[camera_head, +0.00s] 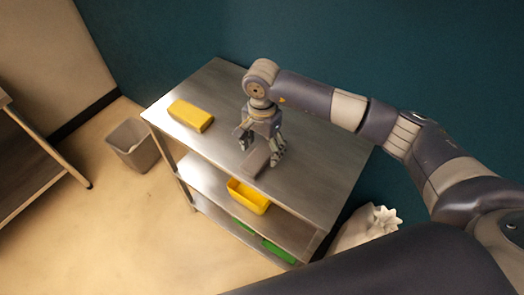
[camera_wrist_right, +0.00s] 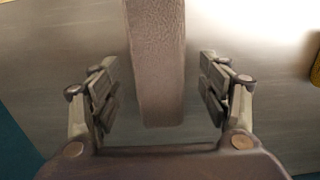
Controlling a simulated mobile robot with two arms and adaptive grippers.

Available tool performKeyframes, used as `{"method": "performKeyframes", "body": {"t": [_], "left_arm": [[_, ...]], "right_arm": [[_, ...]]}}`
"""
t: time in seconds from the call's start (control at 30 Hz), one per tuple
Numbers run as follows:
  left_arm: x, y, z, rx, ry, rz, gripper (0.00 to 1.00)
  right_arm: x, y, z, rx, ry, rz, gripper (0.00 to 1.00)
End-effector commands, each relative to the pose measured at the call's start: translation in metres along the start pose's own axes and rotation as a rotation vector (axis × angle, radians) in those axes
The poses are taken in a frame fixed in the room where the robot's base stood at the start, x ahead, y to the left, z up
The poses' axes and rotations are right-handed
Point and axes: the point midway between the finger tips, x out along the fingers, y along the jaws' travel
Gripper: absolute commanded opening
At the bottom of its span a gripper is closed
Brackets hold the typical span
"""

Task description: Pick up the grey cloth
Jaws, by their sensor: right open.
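The grey cloth (camera_head: 256,161) is a folded, brownish-grey strip on the metal table top, near its front edge. In the right wrist view the cloth (camera_wrist_right: 156,62) runs down the middle of the picture, between the two fingers. My right gripper (camera_head: 262,148) is above the cloth, pointing down, with its jaws apart. In the right wrist view my right gripper (camera_wrist_right: 160,92) has a finger on each side of the cloth, with a gap on both sides. The gripper hides part of the cloth in the head view. My left gripper is not in view.
A yellow block-like object (camera_head: 191,116) lies on the steel table (camera_head: 213,82) to the left. A yellow bin (camera_head: 248,196) and green items (camera_head: 279,251) are on the lower shelves. A grey waste bin (camera_head: 133,146) and a whitish sack (camera_head: 366,228) stand on the floor either side.

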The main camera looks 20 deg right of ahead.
Motion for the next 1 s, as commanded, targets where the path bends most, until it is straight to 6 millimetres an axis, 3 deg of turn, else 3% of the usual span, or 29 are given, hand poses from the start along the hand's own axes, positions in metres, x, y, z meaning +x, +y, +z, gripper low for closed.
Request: {"method": "performKeyframes", "body": {"t": [0.23, 0.4, 0.47, 0.83, 1.0], "left_arm": [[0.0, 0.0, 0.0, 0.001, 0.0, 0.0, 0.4], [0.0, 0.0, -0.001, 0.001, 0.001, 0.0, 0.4], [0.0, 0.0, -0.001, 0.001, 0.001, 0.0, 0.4], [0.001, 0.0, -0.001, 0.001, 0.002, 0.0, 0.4], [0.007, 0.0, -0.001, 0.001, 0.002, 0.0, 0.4]], "right_arm": [[0.002, 0.0, 0.0, 0.0, 0.001, -0.001, 0.7], [0.002, 0.0, 0.0, 0.0, 0.001, -0.001, 0.31], [0.002, 0.0, 0.0, 0.0, 0.001, -0.001, 0.22], [0.0, -0.001, 0.0, 0.0, 0.001, -0.002, 0.18], [-0.011, -0.001, -0.001, -0.001, 0.003, -0.003, 0.18]]}}
